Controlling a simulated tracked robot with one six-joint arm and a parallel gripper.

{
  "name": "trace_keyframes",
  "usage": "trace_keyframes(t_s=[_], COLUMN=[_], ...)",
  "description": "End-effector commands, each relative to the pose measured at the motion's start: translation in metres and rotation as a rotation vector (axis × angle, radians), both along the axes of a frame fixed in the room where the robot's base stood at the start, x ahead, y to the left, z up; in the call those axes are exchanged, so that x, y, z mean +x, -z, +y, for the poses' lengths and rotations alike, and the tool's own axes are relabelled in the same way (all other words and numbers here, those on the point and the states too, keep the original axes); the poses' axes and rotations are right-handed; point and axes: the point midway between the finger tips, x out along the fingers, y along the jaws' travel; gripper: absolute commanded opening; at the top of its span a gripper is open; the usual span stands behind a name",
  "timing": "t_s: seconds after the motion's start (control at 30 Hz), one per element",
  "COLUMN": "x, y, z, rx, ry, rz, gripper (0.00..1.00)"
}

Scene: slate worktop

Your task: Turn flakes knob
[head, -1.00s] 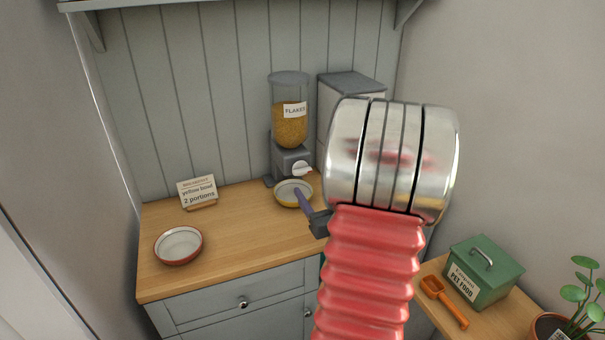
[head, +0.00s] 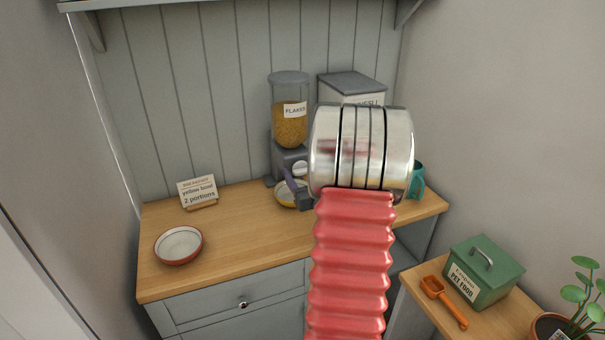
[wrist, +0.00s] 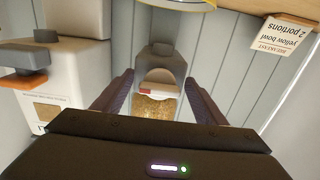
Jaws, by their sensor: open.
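The flakes dispenser (head: 290,125) stands at the back of the wooden counter, its clear hopper holding golden flakes. Its pale knob (head: 300,168) is on the grey base; in the upside-down wrist view the knob (wrist: 159,91) shows a red mark and sits between my fingers in the picture. My gripper (wrist: 158,84) is open and empty, pointing at the dispenser, with the knob apparently beyond the fingertips. In the head view a purple finger (head: 291,181) is in front of the dispenser, over the yellow bowl (head: 281,200). The bowl stands below the knob, partly covered; its contents are unclear.
A muesli dispenser (head: 352,83) stands to the right, mostly behind my arm. A teal mug (head: 418,182) is beyond it. A card (head: 197,191) reads "yellow bowl 2 portions". A red-rimmed bowl (head: 179,245) is at front left. The counter's left middle is clear.

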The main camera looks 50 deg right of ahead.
Motion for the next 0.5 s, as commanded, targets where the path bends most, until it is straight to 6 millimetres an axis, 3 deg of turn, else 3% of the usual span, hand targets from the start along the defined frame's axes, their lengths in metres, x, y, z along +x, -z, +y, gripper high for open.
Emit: trace_keyframes(t_s=[0.07,0.5], x=[-0.0002,-0.0007], y=[0.0000,0.0001], z=[0.0000,0.0000], rx=[0.000,0.000], ry=[0.000,0.000], rz=[0.000,0.000], gripper=[0.66,0.35])
